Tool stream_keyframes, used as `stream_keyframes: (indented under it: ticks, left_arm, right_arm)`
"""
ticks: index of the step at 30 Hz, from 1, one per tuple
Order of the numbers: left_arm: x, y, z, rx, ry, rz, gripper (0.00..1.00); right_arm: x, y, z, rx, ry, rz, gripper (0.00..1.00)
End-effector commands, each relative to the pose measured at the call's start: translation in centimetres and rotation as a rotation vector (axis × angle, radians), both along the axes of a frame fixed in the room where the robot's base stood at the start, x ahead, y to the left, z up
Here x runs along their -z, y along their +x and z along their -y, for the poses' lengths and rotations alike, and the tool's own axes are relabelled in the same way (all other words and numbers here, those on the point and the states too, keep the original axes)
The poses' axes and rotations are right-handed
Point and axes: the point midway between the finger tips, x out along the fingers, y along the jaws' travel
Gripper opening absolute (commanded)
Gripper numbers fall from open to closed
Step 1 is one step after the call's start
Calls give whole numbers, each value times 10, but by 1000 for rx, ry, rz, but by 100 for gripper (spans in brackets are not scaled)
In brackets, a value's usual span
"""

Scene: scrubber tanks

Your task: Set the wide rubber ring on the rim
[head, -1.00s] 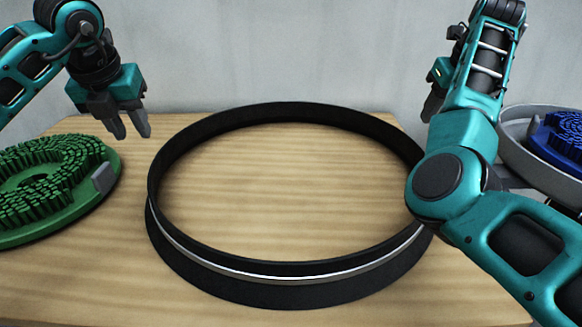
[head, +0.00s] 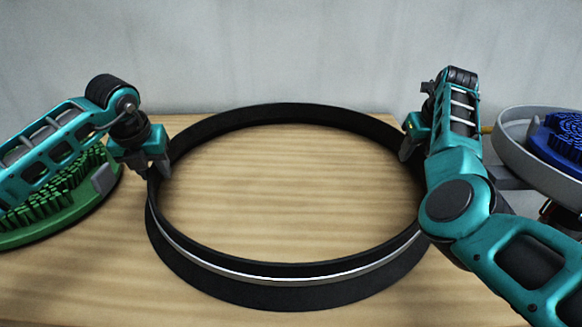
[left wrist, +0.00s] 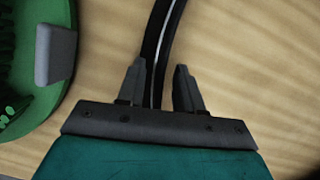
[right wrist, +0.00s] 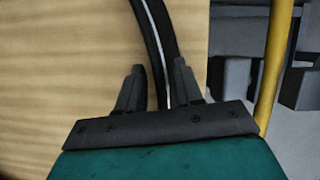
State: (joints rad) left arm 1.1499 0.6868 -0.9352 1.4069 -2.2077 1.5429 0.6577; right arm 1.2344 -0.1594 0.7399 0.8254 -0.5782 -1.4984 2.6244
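The wide rubber ring (head: 285,268) is a large black hoop with a silvery line around its outside. It lies flat on the wooden table in the head view. My left gripper (head: 158,178) is at its left side, open, with a finger on either side of the ring wall; the left wrist view shows the ring (left wrist: 158,60) between the spread fingers (left wrist: 160,85). My right gripper (head: 405,158) is at its right side, also open; the right wrist view shows the ring (right wrist: 152,35) between the fingers (right wrist: 158,82). No separate rim is identifiable.
A green brush disc (head: 75,210) with a grey block lies on the table at the left. A grey round tub (head: 508,140) holding a blue brush (head: 565,135) stands at the right. A yellow pole (right wrist: 274,65) stands beyond the table's right edge. A pale wall is behind.

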Motion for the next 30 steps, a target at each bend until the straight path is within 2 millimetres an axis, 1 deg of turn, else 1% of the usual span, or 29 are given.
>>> stream_keyframes:
  ticks: [6,7,15,18,30]
  left_arm:
    - [0,0,0,0,0,0,36]
    - [0,0,0,0,0,0,34]
    - [0,0,0,-1,1,0,8]
    - [0,0,0,0,0,0,0]
    - [0,0,0,0,-1,0,0]
  right_arm:
    - [0,0,0,0,0,0,36]
    - [0,0,0,0,0,0,34]
    - [0,0,0,0,1,-1,8]
    - [0,0,-1,-1,2,-1,0]
    - [0,0,-3,-2,5,-3,0]
